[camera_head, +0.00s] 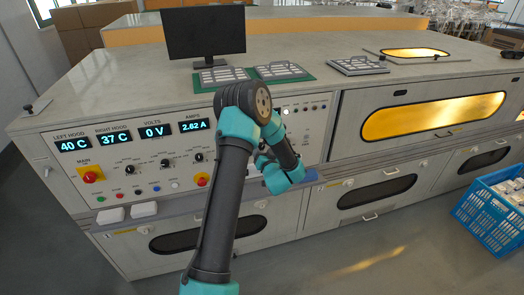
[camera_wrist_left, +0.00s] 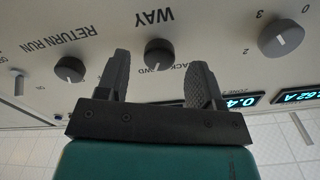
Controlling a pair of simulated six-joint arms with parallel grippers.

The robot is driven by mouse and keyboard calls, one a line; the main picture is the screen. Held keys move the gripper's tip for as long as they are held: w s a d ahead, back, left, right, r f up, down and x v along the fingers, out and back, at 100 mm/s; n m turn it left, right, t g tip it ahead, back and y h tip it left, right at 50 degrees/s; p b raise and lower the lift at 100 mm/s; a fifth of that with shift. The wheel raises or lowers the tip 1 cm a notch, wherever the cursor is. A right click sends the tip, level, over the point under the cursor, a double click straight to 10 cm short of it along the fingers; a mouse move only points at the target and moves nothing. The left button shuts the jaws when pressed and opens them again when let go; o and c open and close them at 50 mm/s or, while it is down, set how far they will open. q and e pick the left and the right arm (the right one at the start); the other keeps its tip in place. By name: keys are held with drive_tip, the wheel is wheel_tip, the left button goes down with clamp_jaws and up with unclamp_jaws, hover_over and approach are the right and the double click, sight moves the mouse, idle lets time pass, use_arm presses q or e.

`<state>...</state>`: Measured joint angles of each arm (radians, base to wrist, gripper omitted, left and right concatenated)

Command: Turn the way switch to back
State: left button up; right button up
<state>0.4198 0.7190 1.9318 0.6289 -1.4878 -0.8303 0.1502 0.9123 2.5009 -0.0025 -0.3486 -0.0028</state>
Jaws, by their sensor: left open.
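The way switch (camera_wrist_left: 158,55) is a dark round knob on the pale panel, under an upside-down WAY label in the left wrist view. Its lettering is partly covered, and I cannot tell for sure which way it points. My left gripper (camera_wrist_left: 158,80) is open, with one finger to each side of the knob in the picture; I cannot tell whether they touch it. In the head view my left arm covers this part of the panel, and the switch cannot be made out there. My right gripper is in neither view.
A RETURN RUN knob (camera_wrist_left: 69,69) sits left of the way switch, and a larger numbered knob (camera_wrist_left: 281,38) sits right, in the wrist view. The console top carries a monitor (camera_head: 204,32) and trays (camera_head: 283,71). A blue crate (camera_head: 490,218) stands at right.

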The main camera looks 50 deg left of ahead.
use_arm(q)
drive_tip(key=shift+x, duration=0.95)
drive_tip(key=c, duration=0.9)
